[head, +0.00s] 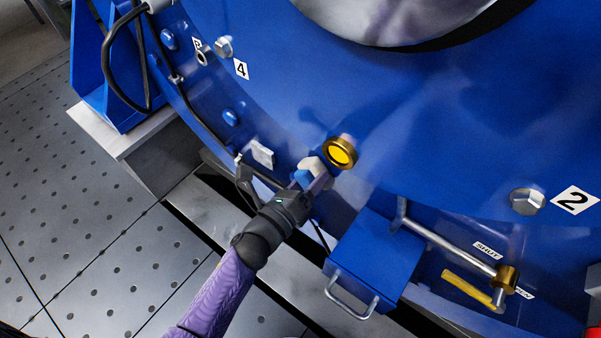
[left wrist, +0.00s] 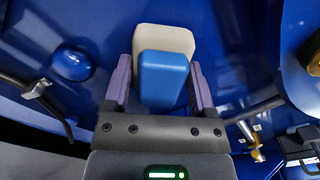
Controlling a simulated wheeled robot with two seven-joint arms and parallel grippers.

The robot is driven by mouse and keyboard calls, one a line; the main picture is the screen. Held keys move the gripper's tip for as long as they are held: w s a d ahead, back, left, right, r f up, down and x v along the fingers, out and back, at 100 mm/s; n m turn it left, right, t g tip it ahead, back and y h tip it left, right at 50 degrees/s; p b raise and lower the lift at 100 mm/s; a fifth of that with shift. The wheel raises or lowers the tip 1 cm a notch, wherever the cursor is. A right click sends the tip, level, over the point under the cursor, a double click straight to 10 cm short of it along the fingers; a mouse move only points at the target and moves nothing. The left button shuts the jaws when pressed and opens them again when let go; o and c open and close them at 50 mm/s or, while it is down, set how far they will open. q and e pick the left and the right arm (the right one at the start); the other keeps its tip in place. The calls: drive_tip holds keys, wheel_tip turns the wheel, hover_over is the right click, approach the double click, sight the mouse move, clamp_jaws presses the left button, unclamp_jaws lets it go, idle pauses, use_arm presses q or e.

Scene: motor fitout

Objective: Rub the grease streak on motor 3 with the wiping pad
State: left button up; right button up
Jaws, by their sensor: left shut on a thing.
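My left gripper (head: 311,182) is shut on the wiping pad (head: 309,165), a cream pad with a blue block as its grip. In the left wrist view the pad (left wrist: 165,36) lies ahead of the blue block, between the two purple fingers of the gripper (left wrist: 162,88). The pad is close to the lower face of the large blue motor (head: 420,130), just left of a yellow sight glass (head: 341,153). I cannot tell whether it touches. I see no grease streak; it may be hidden behind the pad. My right gripper is not in view.
A blue box with a metal handle (head: 352,297) juts out right of my left arm. A pipe with a yellow-handled valve (head: 468,290) lies further right. Bolts marked 4 (head: 224,47) and 2 (head: 527,201) stick out of the motor face. Perforated floor (head: 80,200) is clear at left.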

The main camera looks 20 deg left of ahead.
sight(303, 158)
use_arm(q)
drive_tip(key=d, duration=0.1)
drive_tip(key=s+d, duration=0.1)
drive_tip(key=d, duration=0.1)
drive_tip(key=shift+s+d, duration=0.1)
drive_tip(key=shift+d, duration=0.05)
drive_tip(key=shift+w+a+b, duration=0.15)
drive_tip(key=shift+w+a, duration=0.3)
drive_tip(key=shift+a, duration=0.75)
drive_tip(key=shift+w+a+b, duration=0.1)
drive_tip(key=shift+w+a, duration=0.4)
drive_tip(key=shift+a, duration=0.65)
drive_tip(key=shift+w+a+b, duration=0.15)
drive_tip(key=shift+w+a, duration=0.3)
drive_tip(key=shift+a, duration=0.75)
drive_tip(key=shift+r, duration=0.1)
drive_tip(key=p+v, duration=0.1)
drive_tip(key=v, duration=0.5)
drive_tip(key=shift+s+d, duration=0.1)
drive_tip(key=shift+p+v, duration=0.35)
drive_tip(key=shift+v, duration=1.1)
